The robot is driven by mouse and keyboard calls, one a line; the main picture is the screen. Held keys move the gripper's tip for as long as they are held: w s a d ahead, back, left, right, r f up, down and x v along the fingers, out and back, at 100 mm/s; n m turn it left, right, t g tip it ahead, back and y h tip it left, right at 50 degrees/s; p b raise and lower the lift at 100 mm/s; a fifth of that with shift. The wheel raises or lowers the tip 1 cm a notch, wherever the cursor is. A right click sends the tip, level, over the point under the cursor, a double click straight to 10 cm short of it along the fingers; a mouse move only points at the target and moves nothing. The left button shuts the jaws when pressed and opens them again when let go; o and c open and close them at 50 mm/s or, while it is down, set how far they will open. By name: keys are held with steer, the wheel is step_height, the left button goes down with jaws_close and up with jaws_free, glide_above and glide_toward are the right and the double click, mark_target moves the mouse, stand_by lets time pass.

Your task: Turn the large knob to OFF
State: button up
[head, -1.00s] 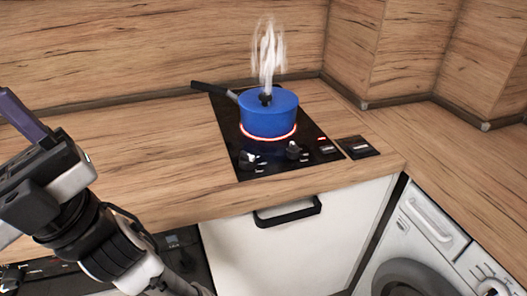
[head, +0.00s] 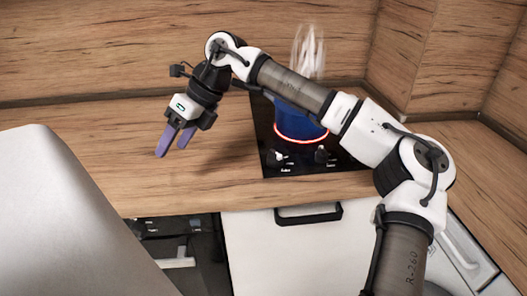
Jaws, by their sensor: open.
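The black cooktop (head: 267,122) is set in the wooden counter. Two dark knobs sit near its front edge, a left knob (head: 276,158) and a right knob (head: 322,156). I cannot tell clearly which is larger or read their settings. A blue pot (head: 288,118) stands on a burner with a glowing red ring (head: 303,140), and white steam rises above it. My arm crosses in front and hides much of the pot and the cooktop's right part. My gripper (head: 172,148) is open and empty, purple fingers pointing down, above the counter left of the cooktop and apart from the knobs.
The wooden counter (head: 100,150) is clear left of the cooktop. A white cabinet front with a black handle (head: 308,214) is below the knobs. A dark appliance (head: 172,228) is at lower left. A white washing machine (head: 465,255) is partly hidden at lower right.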

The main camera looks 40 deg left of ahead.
steer(key=w+d+r+m+t+h, duration=0.15)
steer(key=w+d+t, duration=0.3)
steer(key=w, duration=0.75)
steer(key=m+t+h, duration=0.2)
steer(key=m, duration=0.1)
glide_toward(275, 153)
steer(key=shift+n, duration=0.25)
step_height(275, 153, down, 10)
steer(key=shift+w+a+r+p, duration=0.1)
steer(key=shift+w+p, duration=0.05)
steer(key=shift+p, duration=0.3)
steer(key=shift+c, duration=0.2)
steer(key=c, duration=0.9)
